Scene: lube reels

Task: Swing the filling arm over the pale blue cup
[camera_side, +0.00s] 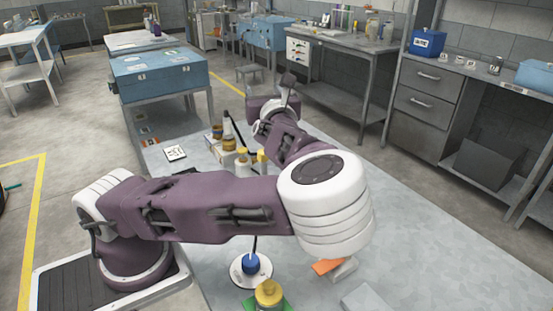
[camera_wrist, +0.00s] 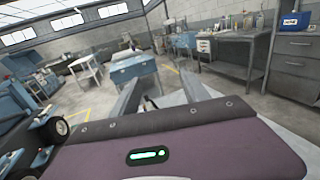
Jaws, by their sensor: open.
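My gripper (camera_wrist: 158,92) shows in the wrist view as two grey fingers spread apart, with nothing seen between them. In the side view my arm crosses the middle of the table, and my fingers are hard to make out at its far end. A round white base (camera_side: 238,279) with a blue part (camera_side: 250,263) and a thin dark rod (camera_side: 254,245) stands below my arm, which hides what lies above it. I cannot tell whether this is the filling arm. I cannot pick out the pale blue cup in either view.
A yellow-topped item (camera_side: 268,291) on green sits at the front edge. An orange piece (camera_side: 326,267) lies partly under my elbow. Several bottles (camera_side: 243,167) stand behind my arm, near a white card (camera_side: 175,153). The right side of the table (camera_side: 430,235) is clear.

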